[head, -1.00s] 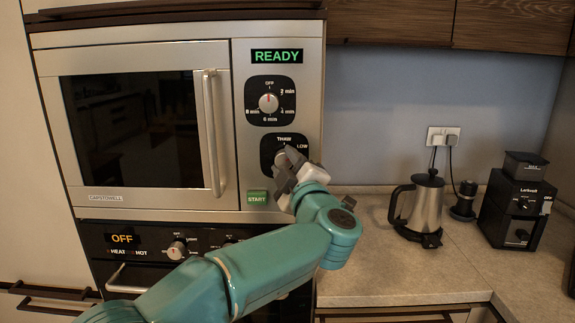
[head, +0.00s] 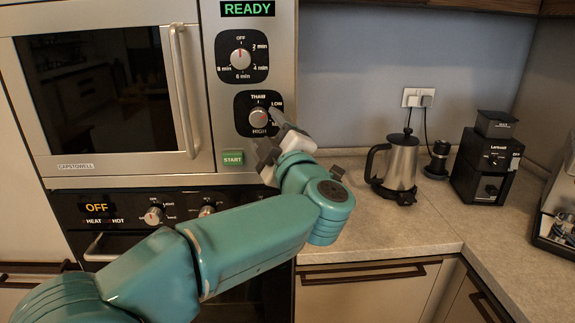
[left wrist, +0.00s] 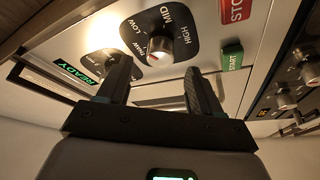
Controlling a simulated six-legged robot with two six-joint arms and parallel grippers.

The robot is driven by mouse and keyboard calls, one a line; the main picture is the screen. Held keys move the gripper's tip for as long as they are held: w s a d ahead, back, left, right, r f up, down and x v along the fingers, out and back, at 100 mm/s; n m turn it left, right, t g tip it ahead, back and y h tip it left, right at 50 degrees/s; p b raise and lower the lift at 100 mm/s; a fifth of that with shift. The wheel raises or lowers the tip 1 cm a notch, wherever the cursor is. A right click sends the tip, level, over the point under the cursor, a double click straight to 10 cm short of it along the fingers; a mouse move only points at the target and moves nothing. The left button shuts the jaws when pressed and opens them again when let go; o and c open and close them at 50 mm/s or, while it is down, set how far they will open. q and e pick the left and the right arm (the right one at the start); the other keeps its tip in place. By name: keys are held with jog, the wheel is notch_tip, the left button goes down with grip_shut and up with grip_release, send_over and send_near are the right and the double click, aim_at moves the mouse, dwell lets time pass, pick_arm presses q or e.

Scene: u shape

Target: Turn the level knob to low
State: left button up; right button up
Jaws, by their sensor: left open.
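The level knob (head: 258,117) is a round silver knob on a black dial plate marked THAW, LOW and HIGH, on the microwave panel. In the left wrist view the knob (left wrist: 160,46) shows beyond my fingers, with a small red mark; which label it points at is hard to tell. The plate there also reads MID. My left gripper (head: 270,145) is just below and right of the knob in the head view. Its two dark fingers (left wrist: 160,86) are apart with nothing between them, and I see no contact with the knob. My right gripper is not in view.
A timer knob (head: 241,59) sits above the level knob, and the green START button (head: 233,158) is below it. The microwave door handle (head: 184,90) is to the left. A kettle (head: 398,166) and a coffee grinder (head: 487,165) stand on the counter at right.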

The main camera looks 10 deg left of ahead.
pick_arm(q)
jog(key=b+v, duration=0.2)
jog(key=v, duration=1)
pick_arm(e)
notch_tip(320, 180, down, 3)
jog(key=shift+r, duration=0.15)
